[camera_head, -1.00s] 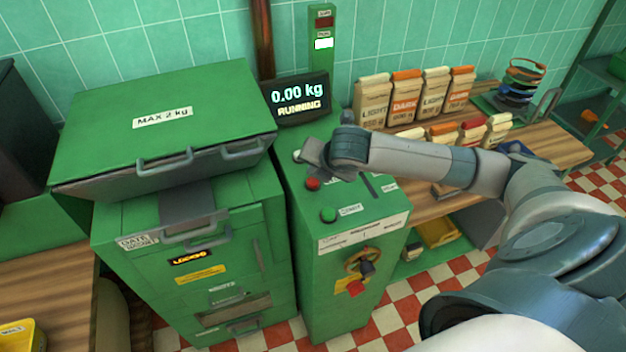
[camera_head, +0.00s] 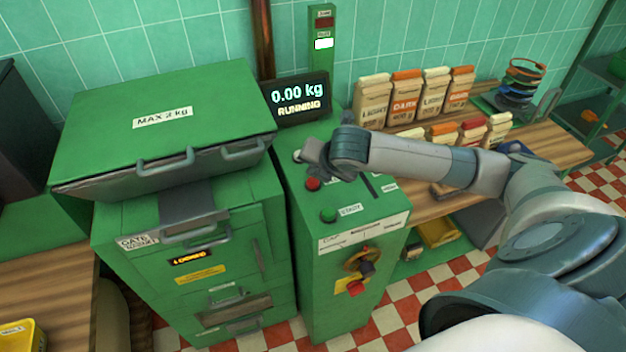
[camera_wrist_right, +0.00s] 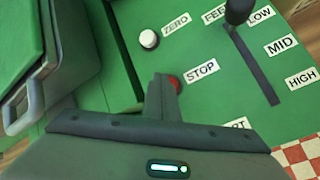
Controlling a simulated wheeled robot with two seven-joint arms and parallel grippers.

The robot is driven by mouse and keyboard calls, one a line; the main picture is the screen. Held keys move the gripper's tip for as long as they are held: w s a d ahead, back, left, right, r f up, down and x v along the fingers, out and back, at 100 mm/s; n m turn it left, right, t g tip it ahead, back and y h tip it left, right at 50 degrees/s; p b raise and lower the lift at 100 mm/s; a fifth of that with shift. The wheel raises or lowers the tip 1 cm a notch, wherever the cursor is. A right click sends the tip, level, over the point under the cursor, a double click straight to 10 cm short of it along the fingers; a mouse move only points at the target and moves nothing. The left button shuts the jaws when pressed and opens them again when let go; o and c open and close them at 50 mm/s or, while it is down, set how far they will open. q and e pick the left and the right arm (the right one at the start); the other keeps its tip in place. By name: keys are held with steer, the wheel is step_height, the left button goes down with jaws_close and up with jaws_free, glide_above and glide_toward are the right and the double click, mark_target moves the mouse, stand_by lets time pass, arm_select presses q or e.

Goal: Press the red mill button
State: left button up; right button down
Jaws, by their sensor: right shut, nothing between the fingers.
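The red button (camera_head: 313,184) sits on the sloping top of the green control cabinet. In the right wrist view the red button (camera_wrist_right: 174,82) lies by the "STOP" label, partly hidden behind my fingertips. My right gripper (camera_head: 315,155) is over the panel, just behind the red button in the head view. In the wrist view its shut, empty fingers (camera_wrist_right: 161,84) overlap the button's left side; I cannot tell whether they touch it. The display (camera_head: 300,98) reads "0.00 kg" and "RUNNING". My left gripper is not in view.
A white button (camera_wrist_right: 149,39) by "ZERO" and a black lever (camera_wrist_right: 238,12) in a slot are close by. A green button (camera_head: 328,215) is nearer the panel's front. The lidded green mill (camera_head: 100,110) stands left; several bags (camera_head: 405,97) stand on the right-hand counter.

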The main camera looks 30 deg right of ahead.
mark_target(314, 182)
steer(key=shift+f, duration=0.15)
steer(key=shift+f, duration=0.2)
steer(key=shift+f, duration=0.6)
stand_by(0.9)
stand_by(0.3)
steer(key=shift+r+p, duration=0.95)
steer(key=shift+p, duration=0.4)
step_height(314, 182, up, 3)
steer(key=p, duration=0.3)
steer(key=shift+r+p, duration=0.7)
steer(key=shift+r, duration=0.35)
